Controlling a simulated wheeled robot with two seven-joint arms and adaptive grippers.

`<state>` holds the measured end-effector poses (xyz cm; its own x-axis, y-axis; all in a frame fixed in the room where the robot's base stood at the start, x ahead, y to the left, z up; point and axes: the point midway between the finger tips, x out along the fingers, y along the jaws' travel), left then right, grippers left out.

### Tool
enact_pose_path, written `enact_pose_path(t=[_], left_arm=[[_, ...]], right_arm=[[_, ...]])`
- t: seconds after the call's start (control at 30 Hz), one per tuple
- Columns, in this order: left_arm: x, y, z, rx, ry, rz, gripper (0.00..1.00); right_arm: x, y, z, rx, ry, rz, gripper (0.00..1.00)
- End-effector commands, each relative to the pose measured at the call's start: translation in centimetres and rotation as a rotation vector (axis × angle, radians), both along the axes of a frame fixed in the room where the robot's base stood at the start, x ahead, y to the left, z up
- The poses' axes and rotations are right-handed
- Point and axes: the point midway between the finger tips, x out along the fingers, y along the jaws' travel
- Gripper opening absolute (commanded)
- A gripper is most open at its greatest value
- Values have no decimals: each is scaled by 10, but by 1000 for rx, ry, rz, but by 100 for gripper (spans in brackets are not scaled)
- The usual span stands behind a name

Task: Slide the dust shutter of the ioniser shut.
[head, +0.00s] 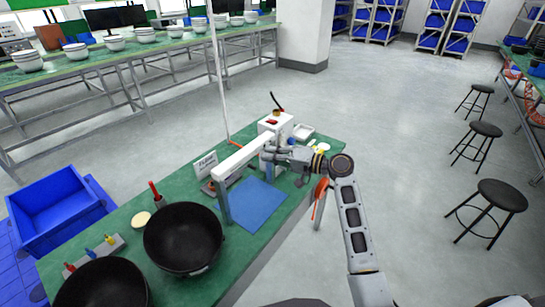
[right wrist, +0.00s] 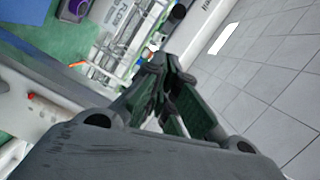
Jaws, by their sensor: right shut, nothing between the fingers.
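A white bar (head: 245,157), which looks like the ioniser, stands on posts across the green bench (head: 130,215) above a blue mat (head: 250,203). A white housing with a red light (right wrist: 40,105) shows at the left in the right wrist view; it may be the same unit. I cannot make out the dust shutter for certain; it may be hidden by my gripper. My right gripper (head: 268,157) is shut and empty, close beside the bar's right side. Its fingertips (right wrist: 155,62) meet in the wrist view; I cannot tell whether they touch the unit. My left gripper is out of view.
A white box (head: 273,126) stands behind the bar, with a pale tray (head: 302,132) beside it. A sign (head: 205,165) stands left of the bar. Orange-handled pliers (head: 320,190) hang at the right edge.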

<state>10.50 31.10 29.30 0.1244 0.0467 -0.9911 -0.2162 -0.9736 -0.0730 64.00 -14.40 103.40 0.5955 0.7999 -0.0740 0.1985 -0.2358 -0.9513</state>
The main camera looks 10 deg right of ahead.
Motion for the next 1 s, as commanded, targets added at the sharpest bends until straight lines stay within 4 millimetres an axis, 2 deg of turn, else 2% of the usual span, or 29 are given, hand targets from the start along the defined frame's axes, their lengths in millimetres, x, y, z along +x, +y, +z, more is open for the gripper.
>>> enact_pose_path(t=[0.2,0.57,1.0], left_arm=[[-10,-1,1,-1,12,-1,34],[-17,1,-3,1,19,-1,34],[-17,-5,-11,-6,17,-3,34]], right_arm=[[4,1,3,-1,0,-1,0],[-11,-18,4,-1,1,-2,0],[-43,-62,7,-2,0,-2,0]])
